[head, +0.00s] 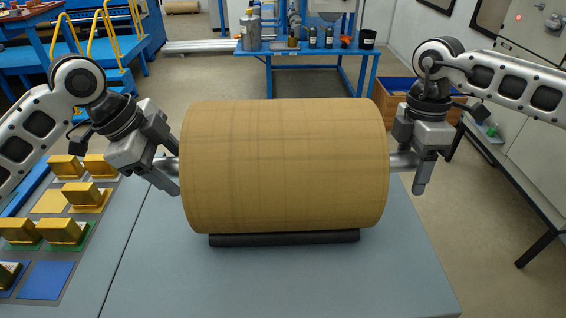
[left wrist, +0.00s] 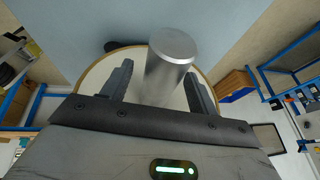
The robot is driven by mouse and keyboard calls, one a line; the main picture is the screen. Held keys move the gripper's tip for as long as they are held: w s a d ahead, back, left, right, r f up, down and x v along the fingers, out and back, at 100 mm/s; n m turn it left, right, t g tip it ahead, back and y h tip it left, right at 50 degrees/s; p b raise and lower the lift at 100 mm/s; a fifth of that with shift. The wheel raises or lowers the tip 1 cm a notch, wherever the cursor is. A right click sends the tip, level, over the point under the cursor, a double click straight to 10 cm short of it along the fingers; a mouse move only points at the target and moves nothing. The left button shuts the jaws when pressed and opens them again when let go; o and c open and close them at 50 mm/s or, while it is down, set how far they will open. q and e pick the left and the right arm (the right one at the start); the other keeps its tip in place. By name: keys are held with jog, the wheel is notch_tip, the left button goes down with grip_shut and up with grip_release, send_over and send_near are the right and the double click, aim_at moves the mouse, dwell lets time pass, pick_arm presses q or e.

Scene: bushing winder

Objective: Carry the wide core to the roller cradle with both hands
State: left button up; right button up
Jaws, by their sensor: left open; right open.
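The wide core (head: 285,165) is a large tan cylinder lying on its side across the middle of the head view. A dark bar (head: 285,238), which looks like a roller, shows along its lower front edge. I cannot tell whether the core touches it. A metal shaft stub sticks out at each end. My left gripper (head: 168,172) is open at the left stub; in the left wrist view the stub (left wrist: 170,62) stands between the open fingers (left wrist: 160,80). My right gripper (head: 410,165) is open at the right stub (head: 400,160), its inner finger partly hidden.
The grey-blue tabletop (head: 280,285) is clear in front of the core. Yellow blocks on coloured pads (head: 65,232) line the left side.

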pick_arm(q)
jog(key=shift+d+f, duration=0.1)
jog(key=shift+f, duration=0.1)
pick_arm(e)
jog(key=shift+f, duration=0.25)
pick_arm(q)
grip_shut()
pick_arm(e)
grip_shut()
dwell(0.8)
pick_arm(q)
jog(key=shift+w+r, duration=0.15)
jog(key=shift+r, duration=0.15)
pick_arm(e)
jog(key=shift+r, duration=0.3)
